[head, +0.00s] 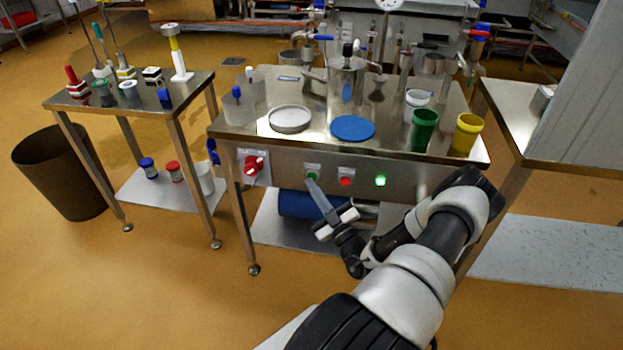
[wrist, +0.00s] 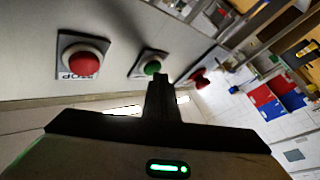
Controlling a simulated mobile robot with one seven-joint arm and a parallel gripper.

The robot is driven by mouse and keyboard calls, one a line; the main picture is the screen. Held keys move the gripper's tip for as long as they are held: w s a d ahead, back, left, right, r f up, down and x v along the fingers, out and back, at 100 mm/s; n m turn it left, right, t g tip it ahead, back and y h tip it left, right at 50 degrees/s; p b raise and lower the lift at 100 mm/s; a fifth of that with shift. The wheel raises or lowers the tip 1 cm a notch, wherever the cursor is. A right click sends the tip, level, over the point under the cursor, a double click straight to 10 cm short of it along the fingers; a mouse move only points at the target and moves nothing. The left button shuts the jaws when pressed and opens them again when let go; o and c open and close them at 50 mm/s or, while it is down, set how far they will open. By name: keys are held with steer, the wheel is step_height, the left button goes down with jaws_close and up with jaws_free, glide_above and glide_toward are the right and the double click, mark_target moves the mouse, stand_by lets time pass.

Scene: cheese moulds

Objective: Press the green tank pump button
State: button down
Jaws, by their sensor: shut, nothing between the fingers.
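The green pump button (head: 312,174) sits on a pale square plate on the front panel of the steel table. It also shows in the wrist view (wrist: 152,68), just beyond the fingertips. My gripper (head: 311,184) is shut and empty, its fingertips at the lower edge of the green button in the head view. In the wrist view my gripper (wrist: 161,76) covers the lower right part of the button's plate. I cannot tell whether the fingertips touch the button.
A red stop button (head: 346,181) is just right of the green one, then a lit green lamp (head: 380,180). A red rotary switch (head: 254,164) is to the left. The steel table (head: 385,145) above carries cups, lids and a tank. Floor in front is free.

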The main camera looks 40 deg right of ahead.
steer(key=shift+s+a, duration=0.5)
steer(key=shift+a, duration=0.05)
steer(key=shift+s+a+p, duration=0.85)
steer(key=shift+s+a, duration=0.75)
steer(key=shift+a, duration=0.3)
